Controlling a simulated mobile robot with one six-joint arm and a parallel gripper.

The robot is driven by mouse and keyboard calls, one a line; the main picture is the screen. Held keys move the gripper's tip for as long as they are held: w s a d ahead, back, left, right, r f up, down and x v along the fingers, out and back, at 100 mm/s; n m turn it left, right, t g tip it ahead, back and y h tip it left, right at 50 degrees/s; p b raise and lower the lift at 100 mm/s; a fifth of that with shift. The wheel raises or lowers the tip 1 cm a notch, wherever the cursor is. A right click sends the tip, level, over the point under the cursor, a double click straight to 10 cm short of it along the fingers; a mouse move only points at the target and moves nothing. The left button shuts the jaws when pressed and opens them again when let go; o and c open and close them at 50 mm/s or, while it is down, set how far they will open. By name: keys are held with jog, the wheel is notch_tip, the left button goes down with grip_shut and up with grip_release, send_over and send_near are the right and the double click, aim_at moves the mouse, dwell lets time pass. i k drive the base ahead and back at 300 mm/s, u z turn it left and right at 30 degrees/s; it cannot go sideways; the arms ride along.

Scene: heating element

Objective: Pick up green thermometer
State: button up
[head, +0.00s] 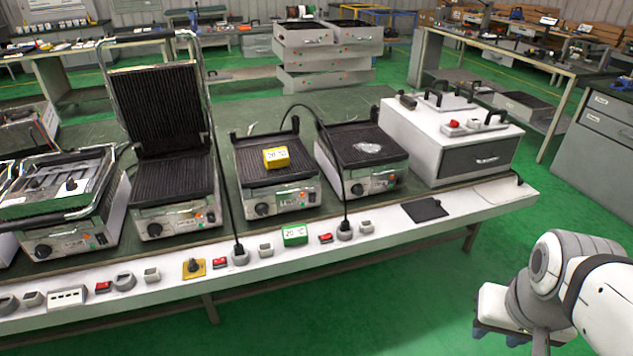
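A small green box with a white display face reading about "20 °C", the green thermometer (294,235), stands on the white front ledge of the workbench. It sits between a light grey socket and a red switch, below the middle grill. My gripper (497,335) is at the lower right, off the bench's front edge and well apart from the thermometer. Its fingers are dark and mostly hidden by my wrist, so I cannot see whether they are open or shut.
A yellow thermometer-like box (276,157) lies on the middle grill (278,187). Black cables rise from plugs (240,255) on both sides of the green thermometer. A white box with handles (455,140) stands at the bench's right end. A black pad (425,209) lies on the ledge (480,198).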

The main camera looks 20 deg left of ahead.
aim_at(295, 235)
jog(key=u, duration=0.75)
jog(key=i, duration=1.15)
jog(key=u, duration=0.95)
jog(key=k, duration=0.65)
jog(key=u, duration=0.2)
jog(key=i, duration=0.75)
jog(key=z, duration=0.1)
